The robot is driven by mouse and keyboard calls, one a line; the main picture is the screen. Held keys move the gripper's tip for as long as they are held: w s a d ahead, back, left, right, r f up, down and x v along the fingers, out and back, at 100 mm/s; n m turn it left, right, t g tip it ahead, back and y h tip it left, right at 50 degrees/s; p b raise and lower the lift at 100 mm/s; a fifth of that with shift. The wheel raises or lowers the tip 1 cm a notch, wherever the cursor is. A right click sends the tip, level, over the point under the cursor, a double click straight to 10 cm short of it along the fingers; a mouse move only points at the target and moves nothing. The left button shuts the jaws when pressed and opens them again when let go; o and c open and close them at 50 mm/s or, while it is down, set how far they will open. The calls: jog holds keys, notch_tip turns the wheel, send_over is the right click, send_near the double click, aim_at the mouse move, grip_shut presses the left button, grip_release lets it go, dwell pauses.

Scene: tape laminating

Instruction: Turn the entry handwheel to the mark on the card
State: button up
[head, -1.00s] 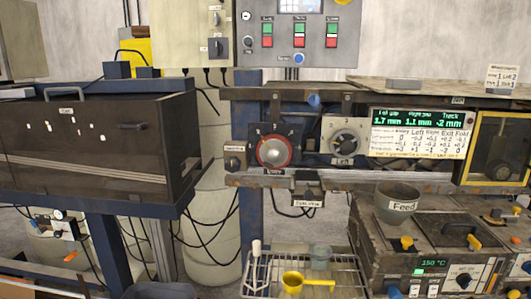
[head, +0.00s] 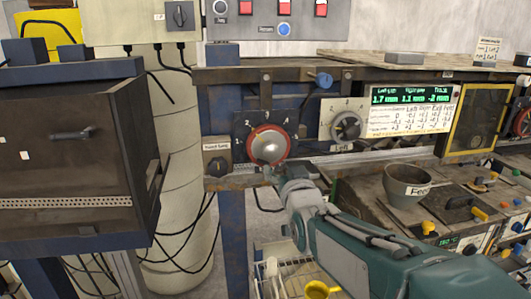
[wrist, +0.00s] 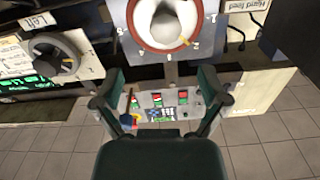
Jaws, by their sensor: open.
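The entry handwheel (head: 269,146) has a red rim and a silver hub on a dark numbered plate. It also shows, upside down, at the top of the wrist view (wrist: 166,22), with a small yellow pointer near its rim. The white card (head: 394,121) with rows of numbers is right of the wheels, below a green readout (head: 412,94) showing 1.7 mm, 1.1 mm and -2 mm. My gripper (wrist: 158,92) is open and empty, its two fingers apart. In the head view it is just below the handwheel, partly hidden by my wrist; contact cannot be told.
A second handwheel (head: 346,128) labelled Left is just to the right. A blue knob (head: 323,80) hangs from the rail above. A grey Feed cup (head: 408,187) stands at the right.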

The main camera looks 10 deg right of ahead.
aim_at(272, 153)
jog(key=w, duration=0.6)
jog(key=w+a, duration=0.1)
jog(key=w, duration=0.2)
jog(key=shift+w+d, duration=0.25)
jog(key=shift+w, duration=0.15)
jog(key=shift+a, duration=0.15)
jog(key=c, duration=1.1)
